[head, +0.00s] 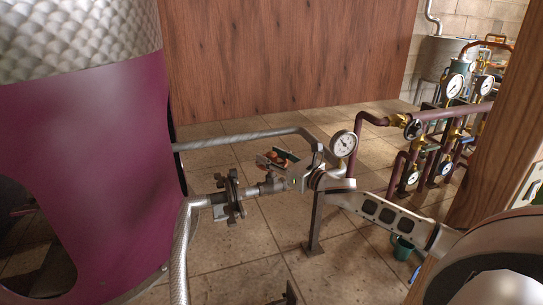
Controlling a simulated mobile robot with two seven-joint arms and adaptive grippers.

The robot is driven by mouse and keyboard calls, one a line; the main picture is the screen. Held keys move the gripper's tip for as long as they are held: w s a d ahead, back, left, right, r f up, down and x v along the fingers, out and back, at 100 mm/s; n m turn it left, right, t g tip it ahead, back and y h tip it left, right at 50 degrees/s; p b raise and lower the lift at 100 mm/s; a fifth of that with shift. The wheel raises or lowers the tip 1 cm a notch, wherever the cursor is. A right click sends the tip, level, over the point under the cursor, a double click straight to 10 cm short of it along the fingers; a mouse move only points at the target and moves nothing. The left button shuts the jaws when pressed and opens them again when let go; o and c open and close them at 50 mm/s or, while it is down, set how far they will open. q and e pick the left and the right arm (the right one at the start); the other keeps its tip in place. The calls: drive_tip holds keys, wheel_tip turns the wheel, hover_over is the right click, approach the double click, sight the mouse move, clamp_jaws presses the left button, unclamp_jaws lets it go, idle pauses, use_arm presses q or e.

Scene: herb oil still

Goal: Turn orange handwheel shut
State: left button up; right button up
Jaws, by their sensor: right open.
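The orange handwheel (277,156) shows small in the middle of the head view, above a valve on the grey pipe run. My right arm comes in from the lower right, and its right gripper (281,161) is at the handwheel. Its dark fingers are open, close around or beside the wheel; contact cannot be told. The gripper and wrist hide part of the wheel and the valve behind. My left gripper is not in view.
A flanged pipe joint (229,195) is left of the valve. A dial gauge (343,144) stands just right of it. A support post (314,225) stands below. A large purple vessel (85,170) fills the left. Gauged pipework (440,125) and a wooden post (496,130) are right.

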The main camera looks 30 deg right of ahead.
drive_tip(key=c, duration=1.1)
drive_tip(key=shift+m+h, duration=0.3)
drive_tip(key=shift+h, duration=0.1)
